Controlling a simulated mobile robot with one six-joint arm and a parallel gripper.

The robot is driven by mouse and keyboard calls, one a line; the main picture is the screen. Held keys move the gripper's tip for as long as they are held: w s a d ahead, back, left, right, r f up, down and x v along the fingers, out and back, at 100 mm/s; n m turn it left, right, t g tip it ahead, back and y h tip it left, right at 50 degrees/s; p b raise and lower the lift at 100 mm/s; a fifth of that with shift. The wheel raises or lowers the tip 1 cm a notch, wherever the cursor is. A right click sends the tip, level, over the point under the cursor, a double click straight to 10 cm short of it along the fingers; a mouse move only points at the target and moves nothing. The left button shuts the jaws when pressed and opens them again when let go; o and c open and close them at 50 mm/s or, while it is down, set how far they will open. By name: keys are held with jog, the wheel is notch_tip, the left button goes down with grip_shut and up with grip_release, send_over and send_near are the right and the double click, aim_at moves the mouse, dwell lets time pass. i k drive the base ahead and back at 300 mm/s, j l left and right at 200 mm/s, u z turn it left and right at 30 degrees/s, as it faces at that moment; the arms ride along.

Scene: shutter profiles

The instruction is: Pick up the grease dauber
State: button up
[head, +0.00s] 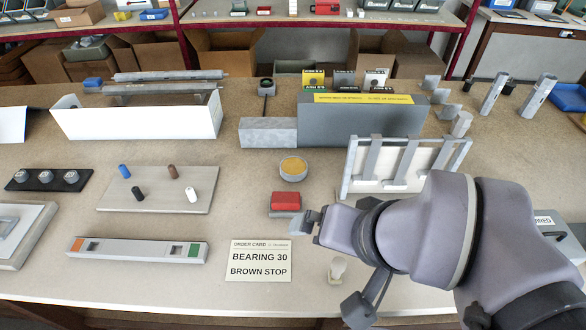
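A small pale cream piece with a flared top and narrower lower part (337,268) is near the front of the bench, right of the order card; it may be the grease dauber, though its shape is too small to be sure. My gripper (331,264) is open, with one finger by the red block and the other near the bench's front edge. The pale piece shows between the fingers, with gaps on both sides; contact cannot be seen. A round tin of yellow-orange grease (292,168) stands farther back.
A red block (285,202) lies beside my upper finger. The order card (259,260) reads bearing 30, brown stop. A board with several coloured pegs (150,200) and a long profile (137,251) lie left.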

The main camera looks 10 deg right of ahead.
aim_at(339, 265)
jog(key=k+l+u, duration=0.15)
jog(key=k+u, duration=0.7)
jog(key=k, duration=0.1)
